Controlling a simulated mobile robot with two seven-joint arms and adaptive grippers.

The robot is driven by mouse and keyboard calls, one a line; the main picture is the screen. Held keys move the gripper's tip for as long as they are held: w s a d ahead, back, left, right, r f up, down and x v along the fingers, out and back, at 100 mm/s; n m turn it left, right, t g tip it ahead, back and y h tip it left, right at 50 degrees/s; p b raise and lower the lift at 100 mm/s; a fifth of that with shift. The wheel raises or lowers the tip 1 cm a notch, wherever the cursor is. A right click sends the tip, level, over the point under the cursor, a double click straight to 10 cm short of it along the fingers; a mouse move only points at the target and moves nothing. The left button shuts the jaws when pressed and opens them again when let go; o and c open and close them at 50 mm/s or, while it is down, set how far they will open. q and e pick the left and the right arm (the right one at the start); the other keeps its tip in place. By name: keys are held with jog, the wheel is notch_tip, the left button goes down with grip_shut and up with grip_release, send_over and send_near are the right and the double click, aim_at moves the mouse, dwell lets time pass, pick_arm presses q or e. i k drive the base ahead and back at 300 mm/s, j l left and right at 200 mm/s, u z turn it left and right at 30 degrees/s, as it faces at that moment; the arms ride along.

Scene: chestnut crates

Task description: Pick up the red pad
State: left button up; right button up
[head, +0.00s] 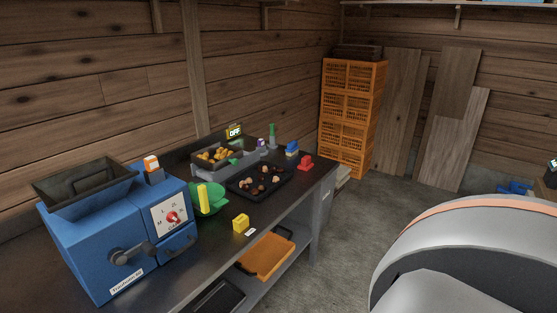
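A small red block-like item (305,164), the only loose red thing I see and likely the red pad, sits on the dark workbench (281,196) near its far right end. It is right of the black tray (243,189) and in front of a blue-and-white item (292,149). It looks uncovered, with free bench top around its near side. Neither of my grippers can be made out in the head view, and nothing touches the red item.
A blue machine (88,250) with a red dial fills the bench's near left. Orange crates (350,118) are stacked behind.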

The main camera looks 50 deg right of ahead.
aim_at(305, 165)
jog(key=l+u, duration=0.2)
jog(key=l, duration=0.45)
jog(key=l+u, duration=0.2)
jog(key=l, duration=0.4)
jog(key=k+l+u, duration=0.2)
jog(key=l, duration=1.1)
jog(key=k+l+u, duration=0.1)
jog(key=l, duration=0.55)
jog(key=k+l, duration=0.1)
jog(key=l, duration=0.5)
